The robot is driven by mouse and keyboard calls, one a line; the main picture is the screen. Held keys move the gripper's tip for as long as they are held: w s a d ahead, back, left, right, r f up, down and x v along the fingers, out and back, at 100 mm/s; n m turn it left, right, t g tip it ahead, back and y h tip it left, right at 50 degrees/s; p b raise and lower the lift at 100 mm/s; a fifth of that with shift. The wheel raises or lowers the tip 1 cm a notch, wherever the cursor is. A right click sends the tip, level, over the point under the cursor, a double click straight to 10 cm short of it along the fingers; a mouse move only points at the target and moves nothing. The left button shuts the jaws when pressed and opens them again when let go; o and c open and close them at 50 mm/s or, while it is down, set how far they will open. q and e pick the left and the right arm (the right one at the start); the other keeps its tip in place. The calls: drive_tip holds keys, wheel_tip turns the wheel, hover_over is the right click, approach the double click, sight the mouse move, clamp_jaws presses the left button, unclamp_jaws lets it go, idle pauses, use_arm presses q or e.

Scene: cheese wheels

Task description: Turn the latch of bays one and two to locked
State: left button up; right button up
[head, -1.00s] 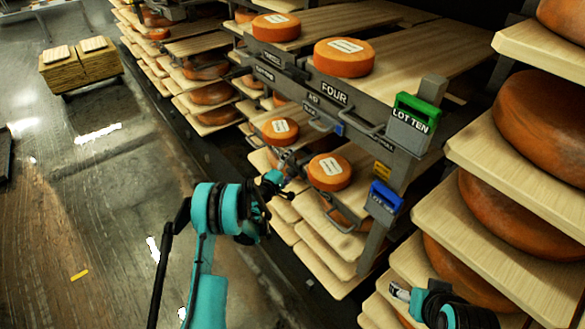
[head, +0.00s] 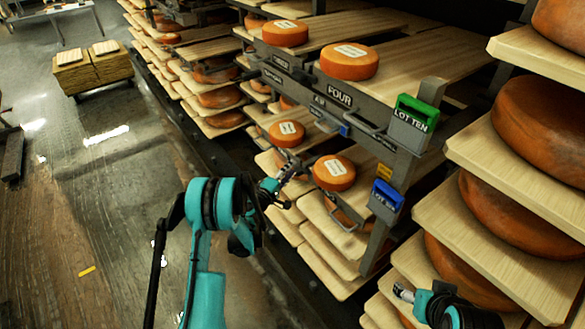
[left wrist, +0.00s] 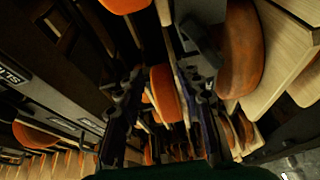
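The cheese rack carries a rail with a plate reading FOUR (head: 340,94), a plate farther left that seems to read THREE (head: 281,63), and smaller labels below. Grey bar handles show on the rack, one on the upper rail (head: 368,132) and one lower down (head: 345,216). I cannot make out latches for bays one and two. My left gripper (head: 290,168) is at the lower shelf front, just left of a cheese wheel (head: 334,173). In the left wrist view its fingers (left wrist: 163,112) are apart with nothing clearly between them. My right gripper (head: 403,292) is low at right, its fingers too small to judge.
A green LOT TEN holder (head: 414,119) and a blue holder (head: 387,196) hang on the rack post. Large cheeses on boards (head: 530,210) crowd the right. A stack of boards (head: 92,71) stands far left; the floor between is largely clear.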

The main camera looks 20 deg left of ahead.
use_arm(q)
drive_tip(key=v, duration=0.3)
drive_tip(key=shift+s+r, duration=0.1)
drive_tip(key=shift+s, duration=0.2)
use_arm(e)
drive_tip(key=shift+s, duration=0.2)
